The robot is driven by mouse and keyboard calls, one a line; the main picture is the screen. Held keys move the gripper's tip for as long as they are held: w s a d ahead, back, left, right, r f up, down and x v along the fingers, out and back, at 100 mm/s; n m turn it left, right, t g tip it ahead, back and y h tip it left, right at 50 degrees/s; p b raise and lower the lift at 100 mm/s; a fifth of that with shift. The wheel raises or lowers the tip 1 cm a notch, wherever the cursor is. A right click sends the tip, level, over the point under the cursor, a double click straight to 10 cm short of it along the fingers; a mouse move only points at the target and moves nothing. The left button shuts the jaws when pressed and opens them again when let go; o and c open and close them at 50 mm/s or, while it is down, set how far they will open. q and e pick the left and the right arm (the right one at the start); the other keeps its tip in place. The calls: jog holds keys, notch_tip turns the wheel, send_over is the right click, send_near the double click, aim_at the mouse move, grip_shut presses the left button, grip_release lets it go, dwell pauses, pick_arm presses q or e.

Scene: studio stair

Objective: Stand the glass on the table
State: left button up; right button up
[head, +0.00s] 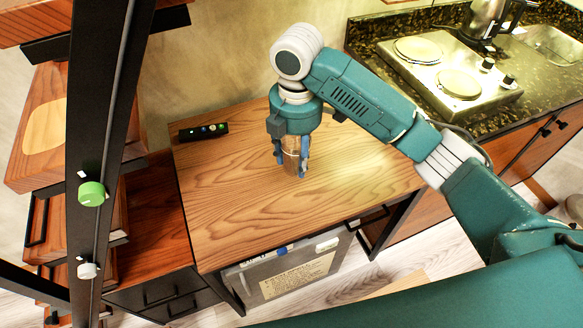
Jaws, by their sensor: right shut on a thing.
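My right gripper (291,160) points straight down over the middle of the wooden table (230,225). It is shut on the glass (291,158), a see-through, brownish-looking vessel between its blue-grey fingers. The glass looks upright. Its lower end is at or very close to the tabletop; I cannot tell whether it touches. The gripper body hides the top of the glass. My left gripper is not in view.
A small black device with buttons (203,131) lies at the table's back left. A stair with a black metal stringer (95,140) rises on the left. A two-plate hob (450,75) and a kettle (487,18) stand on the dark counter at right. The table around the glass is clear.

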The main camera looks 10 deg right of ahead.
notch_tip(320, 180, down, 13)
jog(key=shift+s+r+p, duration=0.1)
jog(key=shift+r+p, duration=0.1)
jog(key=shift+p, duration=0.6)
jog(key=shift+f, duration=2.7)
jog(key=shift+f, duration=0.1)
jog(key=o, duration=1.3)
jog(key=shift+o, duration=0.2)
notch_tip(320, 180, up, 12)
jog(key=shift+b, duration=0.4)
